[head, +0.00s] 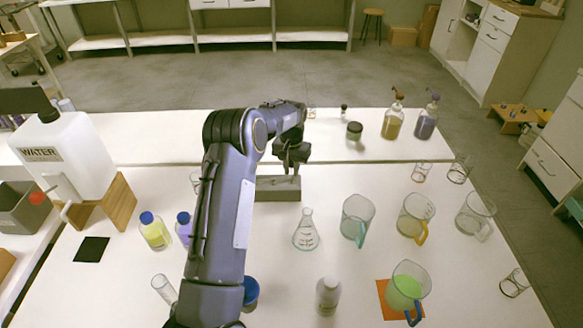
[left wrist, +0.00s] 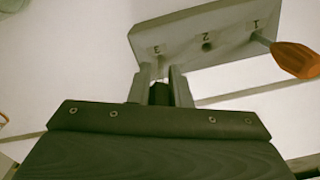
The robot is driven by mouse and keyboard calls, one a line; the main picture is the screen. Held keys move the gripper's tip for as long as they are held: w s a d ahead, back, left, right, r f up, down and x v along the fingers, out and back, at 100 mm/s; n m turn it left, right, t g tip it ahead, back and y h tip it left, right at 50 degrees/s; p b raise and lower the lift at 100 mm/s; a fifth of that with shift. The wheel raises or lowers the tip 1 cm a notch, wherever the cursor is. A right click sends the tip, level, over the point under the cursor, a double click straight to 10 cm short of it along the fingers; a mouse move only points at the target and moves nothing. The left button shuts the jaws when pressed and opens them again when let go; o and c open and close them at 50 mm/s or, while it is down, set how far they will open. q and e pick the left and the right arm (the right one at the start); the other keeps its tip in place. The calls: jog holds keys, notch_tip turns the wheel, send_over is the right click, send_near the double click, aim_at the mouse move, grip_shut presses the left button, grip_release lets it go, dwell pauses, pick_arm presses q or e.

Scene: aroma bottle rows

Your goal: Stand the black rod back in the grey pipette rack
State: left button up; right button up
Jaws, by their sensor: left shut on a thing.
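The grey pipette rack (head: 278,190) stands on the white table, partly behind my left arm. In the left wrist view the rack (left wrist: 185,38) shows slots marked 3, 2 and 1. Slot 2 is empty. An orange-handled tool (left wrist: 296,60) has its shaft at slot 1. My left gripper (left wrist: 157,84) is shut on the black rod (left wrist: 159,95), of which only a short dark piece shows between the fingers. The fingertips are close to the slot 3 end; I cannot tell if the rod is in the slot. In the head view my left gripper (head: 290,165) is over the rack.
A conical flask (head: 306,232) and a jug (head: 356,218) stand to the right of the rack. A water container (head: 65,155) sits on a wooden stand at the left. Bottles with blue caps (head: 154,232) stand left of my arm. More jugs and beakers fill the right.

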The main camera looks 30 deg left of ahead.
pick_arm(q)
jog(key=shift+f, duration=0.15)
jog(key=o, duration=0.9)
jog(key=shift+r+p, duration=1.5)
jog(key=shift+r, duration=1.05)
jog(key=shift+r+p, duration=1.7)
jog(key=shift+r, duration=0.8)
